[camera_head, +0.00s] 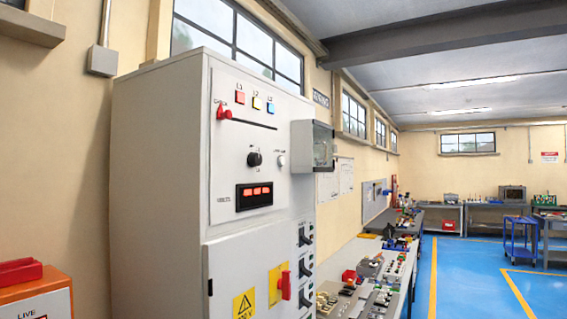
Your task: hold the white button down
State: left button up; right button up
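A small round white button (281,160) sits on the front panel of a tall white electrical cabinet (160,170). It is to the right of a black rotary knob (254,159), with a small label above it that is too small to read. Nothing covers or touches the button. Whether it is pressed in cannot be told. Neither of my grippers shows in the view.
A clear-fronted box (312,146) juts out right of the button. A red handle (285,285) is lower down. A bench (345,255) with parts stands to the right.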

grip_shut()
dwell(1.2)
